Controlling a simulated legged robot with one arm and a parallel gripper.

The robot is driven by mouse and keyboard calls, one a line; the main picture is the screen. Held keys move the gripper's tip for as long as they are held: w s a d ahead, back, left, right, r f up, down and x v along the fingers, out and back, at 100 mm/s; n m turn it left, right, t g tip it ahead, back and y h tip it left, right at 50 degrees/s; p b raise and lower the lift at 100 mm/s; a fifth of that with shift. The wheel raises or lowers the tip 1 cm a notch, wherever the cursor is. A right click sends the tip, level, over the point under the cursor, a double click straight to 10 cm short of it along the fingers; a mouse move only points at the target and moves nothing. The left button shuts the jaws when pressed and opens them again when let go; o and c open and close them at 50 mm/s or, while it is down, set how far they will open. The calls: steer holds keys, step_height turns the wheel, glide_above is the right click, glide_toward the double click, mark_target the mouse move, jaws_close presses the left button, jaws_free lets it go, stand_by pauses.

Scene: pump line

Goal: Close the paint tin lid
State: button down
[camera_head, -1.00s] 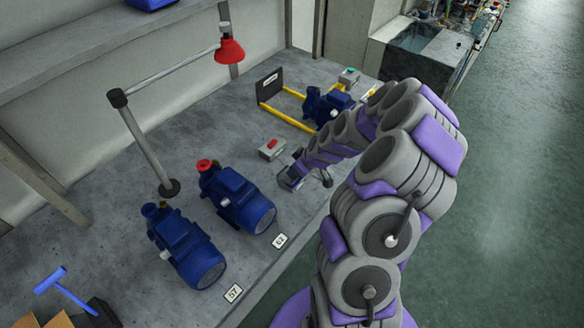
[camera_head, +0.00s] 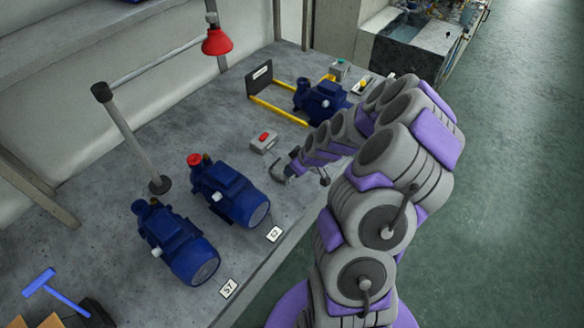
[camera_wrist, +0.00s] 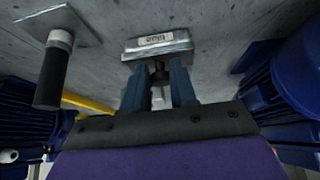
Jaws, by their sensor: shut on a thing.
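I see no paint tin or lid in either view. My gripper (camera_wrist: 160,88) is shut on the dark knob (camera_wrist: 159,72) of a labelled grey metal block (camera_wrist: 157,45) in the wrist view. The block's label is too small to read surely. In the head view my gripper (camera_head: 288,172) is low over the grey bench (camera_head: 130,290), near its front edge. It is beside a small grey box with a red button (camera_head: 264,140). Whether the block rests on the bench or hangs free, I cannot tell.
Two blue pumps (camera_head: 228,195) (camera_head: 175,243) stand left of my gripper. Another blue pump (camera_head: 320,102) stands behind it by a yellow frame (camera_head: 278,109). A red lamp (camera_head: 217,42) hangs above. A black-handled part on a plate (camera_wrist: 52,70) shows in the wrist view.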

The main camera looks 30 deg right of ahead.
steer(key=shift+s+a+f, duration=0.1)
steer(key=shift+s+f, duration=0.1)
steer(key=shift+f, duration=0.05)
steer(key=c, duration=1)
jaws_free()
steer(key=shift+s, duration=0.1)
steer(key=shift+o, duration=0.5)
steer(key=shift+r, duration=0.1)
steer(key=p+v, duration=0.3)
steer(key=v, duration=1.4)
steer(key=shift+d+r, duration=0.2)
steer(key=shift+d, duration=0.15)
